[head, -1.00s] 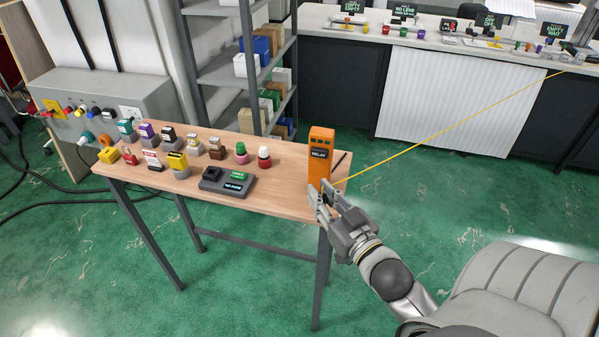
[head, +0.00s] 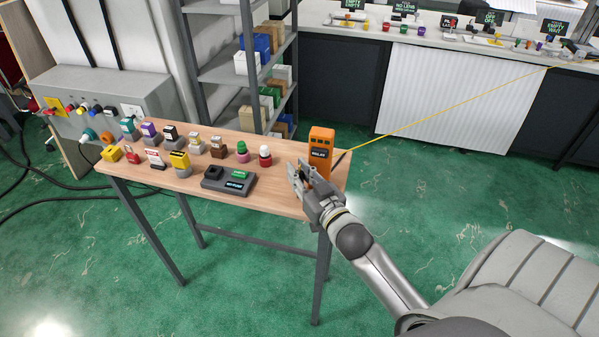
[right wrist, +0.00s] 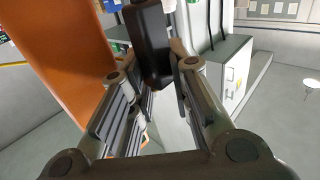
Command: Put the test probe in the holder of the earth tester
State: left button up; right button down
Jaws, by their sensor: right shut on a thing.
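The dark grey earth tester (head: 229,184) lies near the table's front edge, with a green label, a small display and a raised black part (head: 213,173) at its left, which looks like the holder. My right gripper (head: 298,173) is to the right of the tester, above the table and beside the orange unit. In the right wrist view, the gripper (right wrist: 154,72) is shut on a black block, which looks like the test probe (right wrist: 151,40). In the head view the fingers mostly hide the probe. My left gripper is out of view.
The orange unit (head: 321,144) stands close behind my right gripper; it fills the left of the wrist view (right wrist: 65,50). Several coloured pieces, including a red one (head: 265,156), stand behind the tester. A yellow line (head: 450,105) crosses at the right. The tabletop between tester and gripper is clear.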

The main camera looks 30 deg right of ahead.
jog(key=c, duration=1.6)
grip_release()
jog(key=shift+f, duration=0.15)
